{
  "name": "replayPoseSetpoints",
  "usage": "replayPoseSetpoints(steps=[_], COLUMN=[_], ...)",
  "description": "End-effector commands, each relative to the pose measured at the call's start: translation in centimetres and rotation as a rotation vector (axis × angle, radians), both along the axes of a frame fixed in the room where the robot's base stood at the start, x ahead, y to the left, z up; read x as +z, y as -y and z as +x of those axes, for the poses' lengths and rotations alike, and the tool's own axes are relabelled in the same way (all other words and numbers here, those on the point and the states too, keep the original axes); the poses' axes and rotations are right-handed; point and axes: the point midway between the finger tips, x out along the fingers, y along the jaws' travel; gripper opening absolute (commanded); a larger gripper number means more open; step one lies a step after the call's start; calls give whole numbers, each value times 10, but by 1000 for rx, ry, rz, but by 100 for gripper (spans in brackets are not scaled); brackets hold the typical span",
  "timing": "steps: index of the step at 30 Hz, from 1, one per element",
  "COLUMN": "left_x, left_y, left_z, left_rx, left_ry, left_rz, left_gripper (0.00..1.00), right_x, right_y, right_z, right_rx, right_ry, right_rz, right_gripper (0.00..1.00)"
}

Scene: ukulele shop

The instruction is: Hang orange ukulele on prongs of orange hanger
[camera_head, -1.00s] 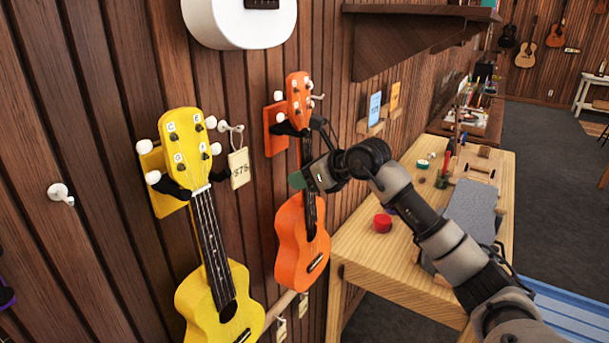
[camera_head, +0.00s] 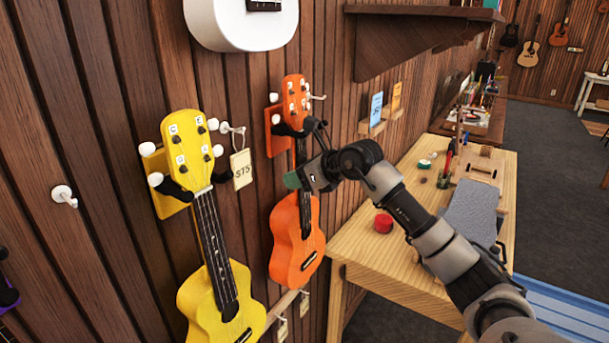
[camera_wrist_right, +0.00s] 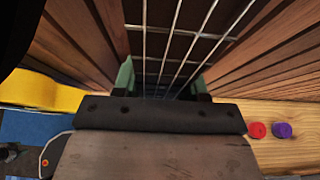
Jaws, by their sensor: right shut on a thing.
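The orange ukulele (camera_head: 287,240) hangs nearly upright in front of the wall, with its headstock (camera_head: 295,95) in front of the orange hanger (camera_head: 273,135). The hanger's dark prongs (camera_head: 286,130) show on both sides of the upper neck, just below the headstock. I cannot tell whether the headstock rests on them. My right gripper (camera_head: 298,179) is shut on the ukulele's neck below the hanger. In the right wrist view, the strings and dark fretboard (camera_wrist_right: 180,45) run between my green-padded fingertips (camera_wrist_right: 160,82). My left gripper is not in view.
A yellow ukulele (camera_head: 217,300) hangs on a yellow hanger (camera_head: 172,205) close at the left. A white ukulele (camera_head: 240,25) is above. A price tag (camera_head: 241,168) hangs between the yellow and orange ukuleles. A wooden bench (camera_head: 370,250) with a red round object (camera_head: 383,223) stands at the right.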

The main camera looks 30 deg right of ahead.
Motion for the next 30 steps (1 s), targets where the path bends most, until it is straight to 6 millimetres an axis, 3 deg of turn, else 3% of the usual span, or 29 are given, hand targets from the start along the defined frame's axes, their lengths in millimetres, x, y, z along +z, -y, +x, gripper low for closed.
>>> replayPoseSetpoints(steps=[11, 12, 17, 30], left_x=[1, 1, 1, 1], left_y=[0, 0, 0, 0], left_z=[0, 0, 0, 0], left_rx=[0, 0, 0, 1], left_ry=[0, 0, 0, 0], left_rz=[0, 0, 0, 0], left_gripper=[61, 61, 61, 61], right_x=[3, 3, 2, -1], right_y=[-2, -2, -2, -2], right_z=[3, 3, 3, 2], right_rx=[1, 1, 1, 1], right_ry=[6, 7, 5, -2], right_rz=[1, 1, 1, -1], right_gripper=[0, 45, 70, 72])
